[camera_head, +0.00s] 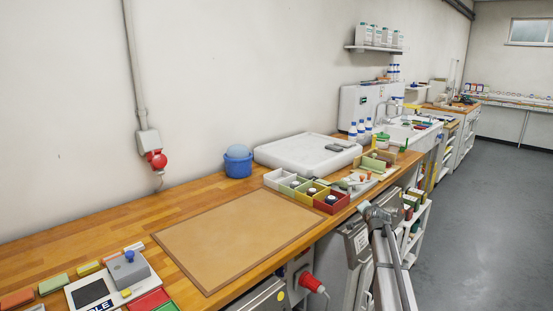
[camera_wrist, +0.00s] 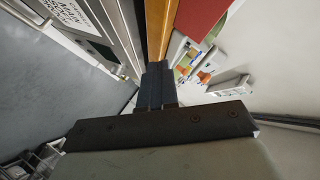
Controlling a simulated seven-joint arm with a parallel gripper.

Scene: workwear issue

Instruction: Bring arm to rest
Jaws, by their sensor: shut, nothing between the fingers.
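My gripper (camera_wrist: 156,84) shows in the wrist view, its two dark fingers pressed together with nothing between them. Its fingertips point toward the edge of the wooden bench (camera_wrist: 158,28). I cannot tell whether the fingertips touch the bench. In the head view, a grey jointed part of my arm stands in front of the bench, at the right of centre. I cannot make out the fingers in that view.
A brown mat (camera_head: 235,237) lies bare on the bench top (camera_head: 130,222). Bins, including a red bin (camera_head: 332,203), stand along the bench behind it. A blue tub (camera_head: 238,166) and a white tray (camera_head: 300,155) stand near the wall. The grey floor (camera_head: 470,200) at right is clear.

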